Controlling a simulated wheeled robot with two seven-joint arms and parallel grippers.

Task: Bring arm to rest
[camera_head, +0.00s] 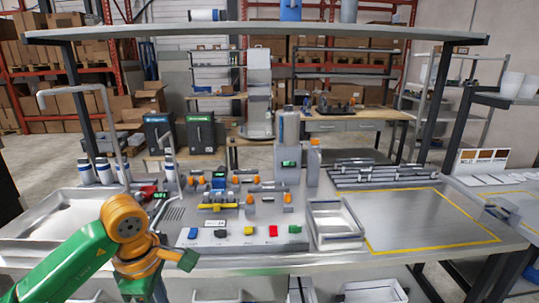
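My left arm (70,262), green with orange joints, comes in from the lower left and bends at an orange joint (125,218) in front of the workbench (330,259). From there it runs down past the bottom edge of the head view. No gripper fingers show, so I cannot see whether my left gripper is open or shut. My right arm and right gripper are not in view.
A dispenser panel (215,235) with several coloured buttons stands mid-bench. A metal tray (335,240) sits right of it, beside a bare yellow-outlined area (425,220). A sink (65,215) lies at left behind my arm. A shelf (260,33) spans overhead.

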